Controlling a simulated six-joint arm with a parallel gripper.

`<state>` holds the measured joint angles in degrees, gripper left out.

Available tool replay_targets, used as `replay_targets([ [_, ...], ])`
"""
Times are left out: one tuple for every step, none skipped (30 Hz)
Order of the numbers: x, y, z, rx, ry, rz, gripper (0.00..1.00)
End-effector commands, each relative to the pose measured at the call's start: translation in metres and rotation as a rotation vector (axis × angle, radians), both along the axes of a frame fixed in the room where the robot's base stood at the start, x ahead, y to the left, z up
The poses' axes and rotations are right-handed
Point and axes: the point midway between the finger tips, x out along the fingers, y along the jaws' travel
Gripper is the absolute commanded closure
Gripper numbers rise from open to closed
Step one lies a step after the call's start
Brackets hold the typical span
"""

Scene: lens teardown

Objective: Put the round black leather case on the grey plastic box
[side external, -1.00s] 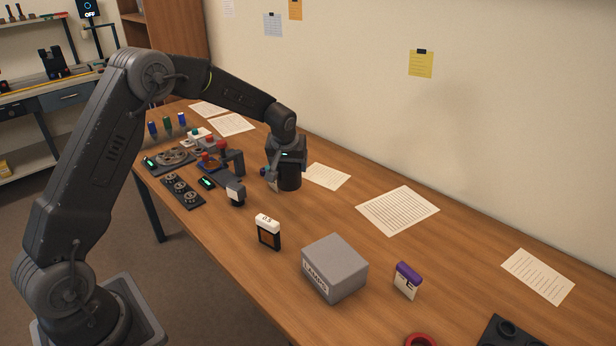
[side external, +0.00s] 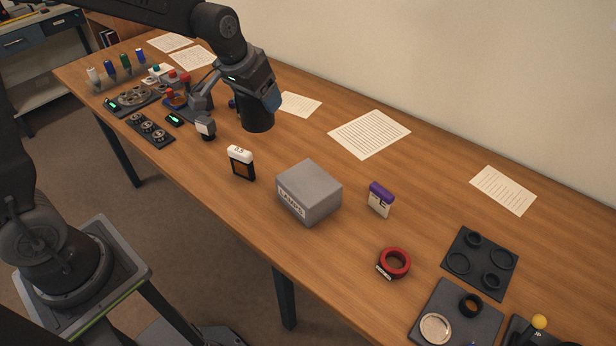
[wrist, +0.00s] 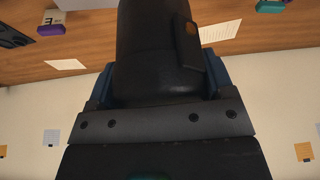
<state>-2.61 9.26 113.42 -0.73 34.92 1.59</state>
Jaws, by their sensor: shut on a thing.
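The round black leather case (side external: 257,118) is an upright dark cylinder at the upper middle of the side external view. My gripper (side external: 260,100) is shut on it from above, with a bluish finger on its side. In the wrist view the case (wrist: 150,50) fills the middle between the two blue fingers and hides much of the scene. I cannot tell whether its base touches the table. The grey plastic box (side external: 309,190), labelled LAMPS, stands on the table to the right of and nearer than the case. Its top is bare.
A white-topped cartridge (side external: 241,162) stands left of the box and a purple-topped one (side external: 380,199) right of it. A small clamp-like stand (side external: 204,110) is close left of the case. A red ring (side external: 394,263) and black trays (side external: 480,262) lie at the right.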

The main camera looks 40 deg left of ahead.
Motion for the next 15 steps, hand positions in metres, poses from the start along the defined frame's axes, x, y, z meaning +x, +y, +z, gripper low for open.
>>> replay_targets([
  [-0.003,-0.006,0.001,0.0,-0.002,-0.018,0.53],
  [-0.004,-0.01,0.0,0.001,-0.001,-0.026,0.53],
  [-0.004,-0.015,-0.003,0.001,-0.001,-0.031,0.53],
  [-0.003,-0.019,-0.006,0.001,0.0,-0.033,0.53],
  [-0.002,-0.025,-0.008,0.001,0.0,-0.035,0.53],
  [0.0,-0.033,-0.014,0.001,0.001,-0.037,0.53],
  [0.001,-0.039,-0.018,0.001,0.002,-0.037,0.53],
  [0.003,-0.046,-0.022,0.001,0.001,-0.036,0.53],
  [0.005,-0.054,-0.027,0.001,0.001,-0.037,0.53],
  [0.006,-0.061,-0.031,0.001,0.001,-0.036,0.53],
  [0.008,-0.067,-0.035,0.002,0.001,-0.036,0.53],
  [0.009,-0.076,-0.041,0.001,0.001,-0.035,0.53],
  [0.011,-0.082,-0.044,0.001,0.0,-0.035,0.53],
  [0.013,-0.088,-0.048,0.0,0.0,-0.035,0.53],
  [0.014,-0.095,-0.052,0.001,0.0,-0.034,0.53],
])
